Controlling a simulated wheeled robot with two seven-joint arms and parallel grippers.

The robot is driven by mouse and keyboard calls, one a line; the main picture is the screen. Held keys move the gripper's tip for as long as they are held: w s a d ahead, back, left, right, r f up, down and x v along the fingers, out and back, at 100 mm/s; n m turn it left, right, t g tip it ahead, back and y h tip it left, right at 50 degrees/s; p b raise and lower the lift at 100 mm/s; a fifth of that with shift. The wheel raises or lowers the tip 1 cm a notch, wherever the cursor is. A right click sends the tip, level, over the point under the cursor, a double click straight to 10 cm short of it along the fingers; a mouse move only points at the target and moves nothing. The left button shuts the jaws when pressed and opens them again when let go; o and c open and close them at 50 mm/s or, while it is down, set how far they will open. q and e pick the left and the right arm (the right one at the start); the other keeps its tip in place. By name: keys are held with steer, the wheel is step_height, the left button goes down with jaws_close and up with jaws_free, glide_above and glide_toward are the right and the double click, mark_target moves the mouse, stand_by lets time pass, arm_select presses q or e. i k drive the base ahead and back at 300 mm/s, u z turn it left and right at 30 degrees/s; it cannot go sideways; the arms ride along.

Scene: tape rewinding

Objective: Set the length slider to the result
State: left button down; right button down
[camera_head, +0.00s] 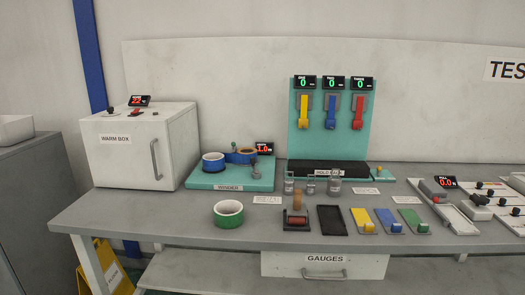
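At the right edge of the bench, a light panel (497,213) carries several small dark knobs, one of them a knob (479,185) near its back. These may be sliders, but their labels are too small to read, so I cannot tell which is for length. Neither of my grippers is in view.
Yellow (362,220), blue (388,221) and green (412,221) plates lie at front centre. A teal stand (314,140) with three coloured levers and a white warm box (125,165) stand behind. The bench's front left is clear.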

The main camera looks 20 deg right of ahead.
mark_target(490, 192)
steer(key=z, duration=2.3)
